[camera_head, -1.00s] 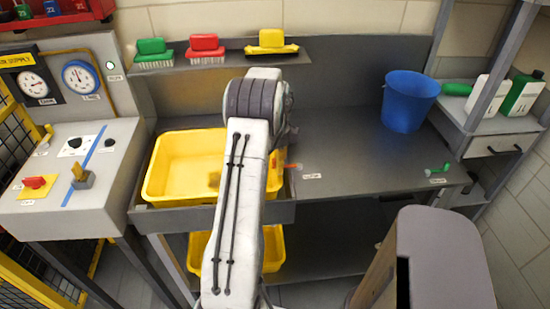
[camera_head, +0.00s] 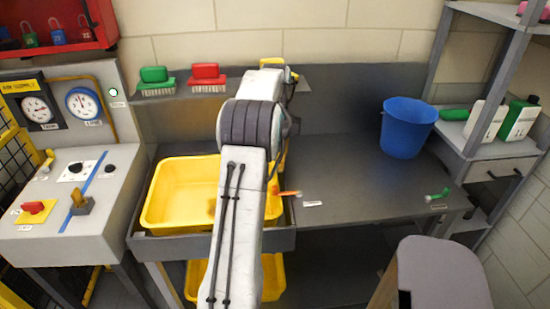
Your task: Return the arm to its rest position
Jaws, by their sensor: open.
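My arm (camera_head: 236,225) rises from the bottom of the head view, over the front edge of the workbench. Its thick dark-banded joint (camera_head: 248,125) is in front of the back panel, and a white link (camera_head: 262,85) extends beyond it toward the brush shelf. My gripper cannot be made out; the arm hides that area. No held object shows. A yellow tray (camera_head: 180,190) sits in the bench's left bay, its right part behind my arm.
A shelf holds green (camera_head: 155,80) and red (camera_head: 207,77) brushes; a yellow brush (camera_head: 279,63) is partly hidden by my arm. A blue bucket (camera_head: 407,128) stands right on the bench (camera_head: 360,185). A gauge panel (camera_head: 60,105) is left. The bench between tray and bucket is mostly clear.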

